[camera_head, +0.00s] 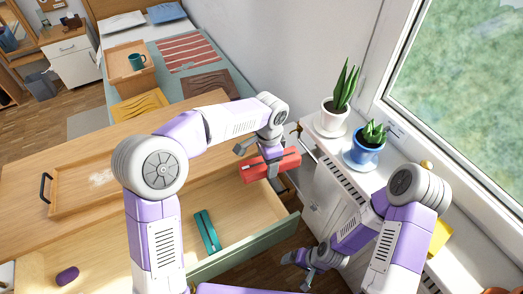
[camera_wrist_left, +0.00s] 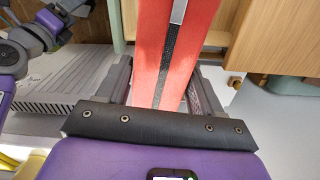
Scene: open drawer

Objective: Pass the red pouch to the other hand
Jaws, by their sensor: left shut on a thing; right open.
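The red pouch (camera_head: 285,164) is a long red case, held up over the right end of the open drawer. My left gripper (camera_head: 261,168) is shut on it. In the left wrist view the red pouch (camera_wrist_left: 166,40) fills the space between the fingers of my left gripper (camera_wrist_left: 165,88), with a dark zip strip along it. My right gripper (camera_head: 301,262) is low at the bottom centre, beyond the drawer's front corner, below and apart from the pouch. It is open and empty.
A wooden tray (camera_head: 75,202) lies on the cabinet top. At right, a white plant pot (camera_head: 331,121) and a blue pot (camera_head: 365,150) stand on the sill above a radiator.

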